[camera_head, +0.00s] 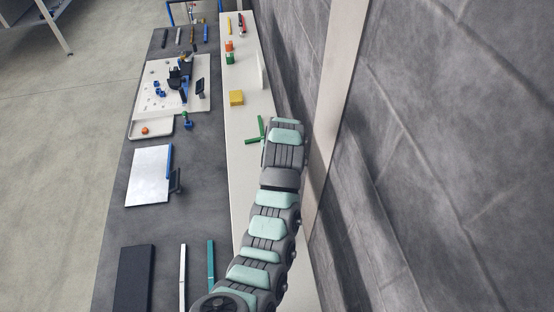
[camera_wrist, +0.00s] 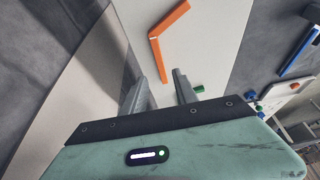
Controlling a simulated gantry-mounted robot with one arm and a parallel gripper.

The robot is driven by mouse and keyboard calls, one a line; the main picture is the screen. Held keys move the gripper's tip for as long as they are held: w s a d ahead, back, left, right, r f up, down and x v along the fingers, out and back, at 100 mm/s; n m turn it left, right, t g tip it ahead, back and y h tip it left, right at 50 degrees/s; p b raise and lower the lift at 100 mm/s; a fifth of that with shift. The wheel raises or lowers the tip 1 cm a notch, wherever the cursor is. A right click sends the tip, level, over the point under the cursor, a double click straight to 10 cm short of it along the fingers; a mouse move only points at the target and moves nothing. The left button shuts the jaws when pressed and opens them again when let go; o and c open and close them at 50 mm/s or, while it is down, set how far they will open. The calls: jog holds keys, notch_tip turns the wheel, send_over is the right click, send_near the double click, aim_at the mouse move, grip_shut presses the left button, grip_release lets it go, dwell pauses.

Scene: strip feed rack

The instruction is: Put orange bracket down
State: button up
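The orange bracket (camera_wrist: 171,27) is L-shaped and shows in the wrist view on the white shelf surface, ahead of my fingers. One of its legs points back toward the gap between the fingertips. My gripper (camera_wrist: 160,78) is open, with a clear space between the two fingers, and I see neither finger touching the bracket. Whether the bracket's near end sits between the fingers or just beyond them is hard to tell. In the head view my arm hides both the gripper and the orange bracket.
A green bracket (camera_head: 257,133) lies on the narrow white shelf (camera_head: 240,183) close to my arm. A yellow block (camera_head: 236,98) stands farther along it. A wall runs along the right. The dark table at left holds a white tray (camera_head: 147,73) and a pale plate (camera_head: 148,176).

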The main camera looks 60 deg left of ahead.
jog(key=shift+v, duration=1.9)
